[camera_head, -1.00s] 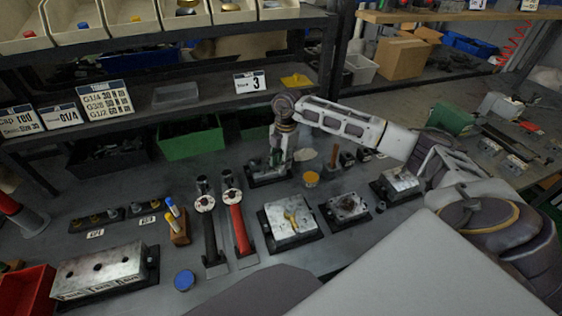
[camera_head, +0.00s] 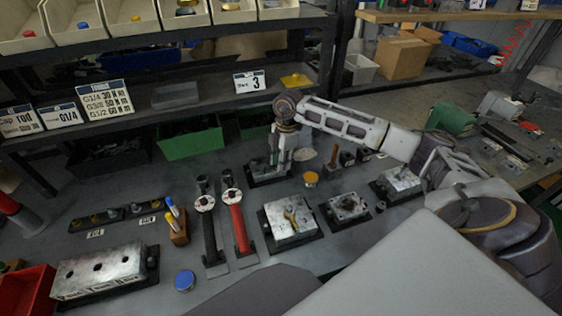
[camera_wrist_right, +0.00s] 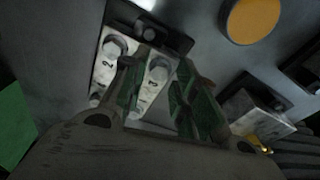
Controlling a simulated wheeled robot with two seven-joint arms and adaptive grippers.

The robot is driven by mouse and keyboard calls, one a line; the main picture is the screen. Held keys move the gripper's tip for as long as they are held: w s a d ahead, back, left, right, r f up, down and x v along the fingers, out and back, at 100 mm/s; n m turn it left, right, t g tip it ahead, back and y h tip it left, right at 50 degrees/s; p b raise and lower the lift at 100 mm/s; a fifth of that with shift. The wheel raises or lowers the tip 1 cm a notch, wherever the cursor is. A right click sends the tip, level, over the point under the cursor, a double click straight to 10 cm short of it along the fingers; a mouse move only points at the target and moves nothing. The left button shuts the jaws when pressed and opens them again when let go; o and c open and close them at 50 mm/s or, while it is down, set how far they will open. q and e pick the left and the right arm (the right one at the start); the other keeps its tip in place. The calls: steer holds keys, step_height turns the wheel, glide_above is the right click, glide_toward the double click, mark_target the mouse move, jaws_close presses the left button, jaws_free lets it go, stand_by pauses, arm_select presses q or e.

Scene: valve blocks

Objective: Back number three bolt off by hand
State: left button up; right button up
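A pale valve block (camera_wrist_right: 138,75) with marks 2 and 3 stands on a dark base in the right wrist view. The bolt by the mark 3 (camera_wrist_right: 160,69) shows between the fingers, and another bolt (camera_wrist_right: 115,45) shows by the mark 2. My right gripper (camera_wrist_right: 156,85) has green-padded fingers, set apart, one on each side of the number three bolt. I see no clear contact. In the head view the right gripper (camera_head: 279,160) points down over this block (camera_head: 266,177), largely hiding it. My left gripper is not in view.
A yellow-orange round cap (camera_head: 311,179) sits right of the block. More blocks stand nearby, one with a yellow part on top (camera_head: 292,222). Red (camera_head: 239,227) and black (camera_head: 209,233) handled tools lie in front left. A shelf edge (camera_head: 180,113) runs behind.

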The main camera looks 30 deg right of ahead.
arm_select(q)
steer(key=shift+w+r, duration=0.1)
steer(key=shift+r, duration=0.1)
arm_select(e)
steer(key=shift+d, duration=0.1)
jaws_close()
stand_by(0.4)
steer(key=shift+n, duration=0.3)
steer(key=shift+w+n, duration=0.1)
steer(key=shift+n, duration=1)
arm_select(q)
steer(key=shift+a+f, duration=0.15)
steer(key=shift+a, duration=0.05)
arm_select(e)
steer(key=shift+n+g, duration=0.3)
steer(key=shift+n, duration=0.5)
